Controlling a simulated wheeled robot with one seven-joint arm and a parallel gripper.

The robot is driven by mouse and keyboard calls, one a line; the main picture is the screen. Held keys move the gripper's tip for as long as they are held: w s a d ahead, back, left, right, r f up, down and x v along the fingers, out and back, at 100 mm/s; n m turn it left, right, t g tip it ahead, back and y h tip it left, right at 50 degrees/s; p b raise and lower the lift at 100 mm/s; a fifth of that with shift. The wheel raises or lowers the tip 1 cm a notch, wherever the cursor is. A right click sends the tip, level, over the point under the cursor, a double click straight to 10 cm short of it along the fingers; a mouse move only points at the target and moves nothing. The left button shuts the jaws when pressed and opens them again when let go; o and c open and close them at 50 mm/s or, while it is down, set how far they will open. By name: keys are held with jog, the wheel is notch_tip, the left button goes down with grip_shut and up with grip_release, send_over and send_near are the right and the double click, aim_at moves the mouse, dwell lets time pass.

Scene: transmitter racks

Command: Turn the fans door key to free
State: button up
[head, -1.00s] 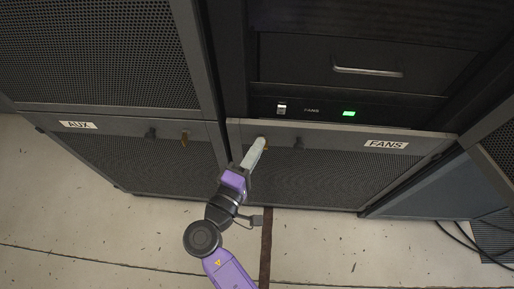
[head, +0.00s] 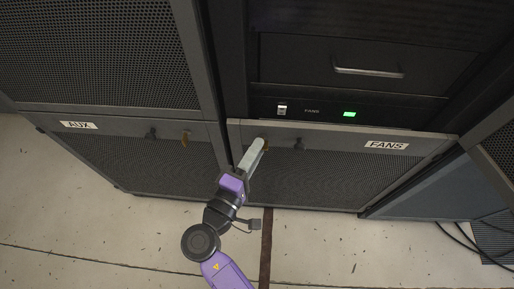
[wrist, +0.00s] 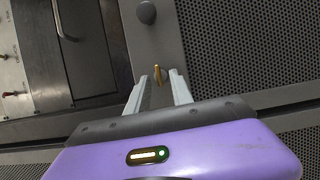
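The fans door (head: 330,170) is the low dark panel at the centre right, with a white FANS label (head: 387,145). Its brass key (wrist: 157,75) stands in a round lock in the wrist view. In the head view the key is mostly hidden behind my fingers. My gripper (wrist: 159,77) is open, one pale finger on each side of the key. The key lies between or just beyond the fingertips, with gaps showing at both sides. I cannot tell the exact depth. In the head view my gripper (head: 260,142) is at the door's upper left.
A dark knob (head: 299,143) is right of the key. The AUX door (head: 140,165) at the left has its own brass key (head: 184,139) and knob (head: 150,133). A fans panel with a lit green indicator (head: 349,114) is above. Cables (head: 462,240) lie at the right.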

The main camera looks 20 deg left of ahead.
jog(key=s, duration=0.7)
jog(key=shift+a, duration=0.25)
